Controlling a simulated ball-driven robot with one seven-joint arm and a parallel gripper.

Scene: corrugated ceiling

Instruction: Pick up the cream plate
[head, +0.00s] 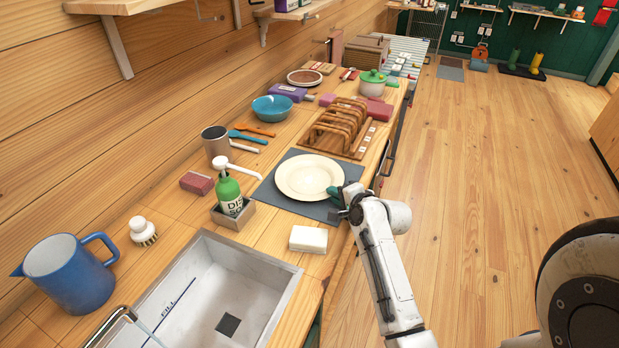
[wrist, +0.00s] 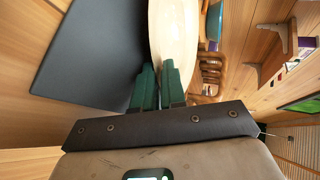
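The cream plate (head: 309,177) is round and shallow. In the head view it is over a grey mat (head: 268,188) on the wooden counter, and I cannot tell if it is touching the mat. My gripper (head: 338,193) is at the plate's right rim. In the wrist view the two green fingers of my gripper (wrist: 159,82) are close together, one on each side of the near rim of the plate (wrist: 172,35). They look shut on that rim. The mat (wrist: 90,50) shows beside the plate there. The exact contact is hidden between the fingers.
A wooden rack (head: 342,123) stands just behind the plate. A green soap bottle (head: 229,196) and a white block (head: 308,239) are close on the left and front. A sink (head: 218,290) is in front. The floor right of the counter is clear.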

